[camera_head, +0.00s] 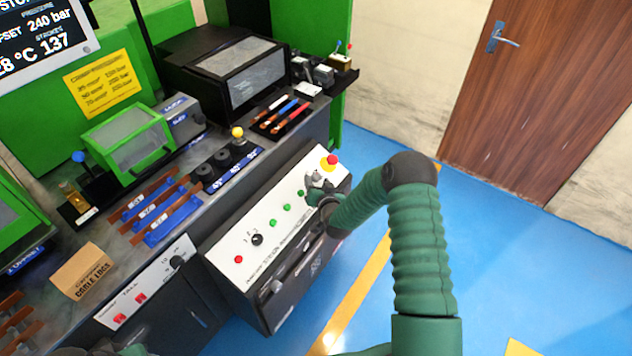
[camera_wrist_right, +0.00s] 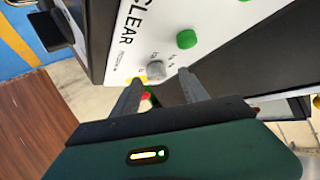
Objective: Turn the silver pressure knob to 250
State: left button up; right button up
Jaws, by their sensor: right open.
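The silver pressure knob (camera_wrist_right: 155,70) sits on the white face of the control panel (camera_wrist_right: 125,45), between the fingertips of my right gripper (camera_wrist_right: 160,86) in the wrist view. The fingers are open, with one on each side of the knob; I cannot tell whether they touch it. In the head view my right gripper (camera_head: 318,186) is at the panel's upper right end and largely covers the knob. The screen (camera_head: 42,38) at the top left reads 240 bar beside a partly cut-off set label. My left gripper is not in view.
A red mushroom button on yellow (camera_head: 330,161) stands close to my right gripper. Several green buttons (camera_head: 287,207), a black selector (camera_head: 257,239) and a red button (camera_head: 239,259) line the panel. Tools and bins crowd the bench. Blue floor (camera_head: 510,250) is open to the right.

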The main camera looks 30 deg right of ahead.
aim_at(318, 177)
jog(key=shift+x, duration=1.25)
jog(key=shift+d+f, duration=0.2)
jog(key=shift+d, duration=0.3)
jog(key=shift+a+r, duration=0.15)
jog(key=shift+a, duration=0.15)
jog(key=c, duration=0.6)
grip_shut()
